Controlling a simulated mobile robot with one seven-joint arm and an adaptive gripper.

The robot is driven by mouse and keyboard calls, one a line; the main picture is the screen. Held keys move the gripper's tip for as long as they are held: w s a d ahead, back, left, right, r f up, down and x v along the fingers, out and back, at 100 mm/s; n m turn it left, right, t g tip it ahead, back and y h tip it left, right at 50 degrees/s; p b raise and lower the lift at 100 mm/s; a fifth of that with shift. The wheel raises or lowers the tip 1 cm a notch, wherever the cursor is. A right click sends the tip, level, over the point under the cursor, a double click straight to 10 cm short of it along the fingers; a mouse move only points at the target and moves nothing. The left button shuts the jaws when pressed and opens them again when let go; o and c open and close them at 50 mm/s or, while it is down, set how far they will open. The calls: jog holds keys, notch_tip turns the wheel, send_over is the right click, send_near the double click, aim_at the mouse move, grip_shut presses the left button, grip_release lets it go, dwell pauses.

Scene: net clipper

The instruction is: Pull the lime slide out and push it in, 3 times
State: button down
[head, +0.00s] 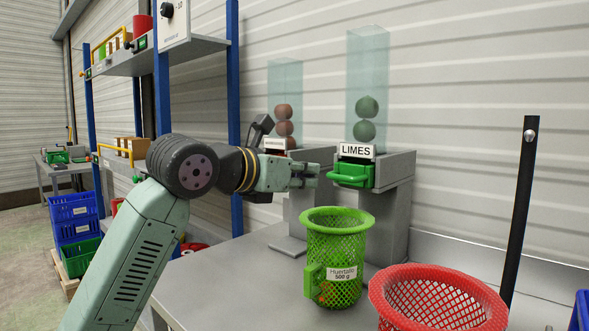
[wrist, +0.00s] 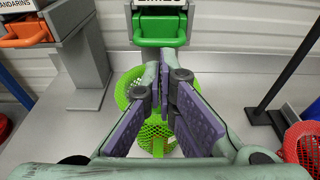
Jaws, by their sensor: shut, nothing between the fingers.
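The lime slide is a green block with a bar handle (head: 352,175) on the front of a grey dispenser, under a LIMES sign (head: 357,151). The handle also shows at the top of the wrist view (wrist: 160,42). How far the slide is out is hard to tell. A clear tube (head: 367,75) above holds two green limes (head: 365,131). My gripper (head: 314,176) is level with the handle, just left of it in the head view. In the wrist view my gripper (wrist: 166,78) is shut and empty, its fingertips short of the handle and apart from it.
A green mesh basket (head: 336,240) stands on the grey table below the gripper and slide. A red basket (head: 440,300) is at the front right, near a black post (head: 523,200). The mandarin dispenser, with an orange handle (wrist: 25,35), stands to the left.

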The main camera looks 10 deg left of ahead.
aim_at(341, 176)
jog(key=p+x, duration=0.2)
jog(key=x, duration=0.6)
jog(key=shift+d, duration=0.1)
jog(key=x, duration=0.2)
jog(key=shift+w+d+r, duration=0.15)
jog(key=shift+w+d, duration=0.05)
jog(key=shift+w, duration=0.05)
jog(key=shift+a+r, duration=0.1)
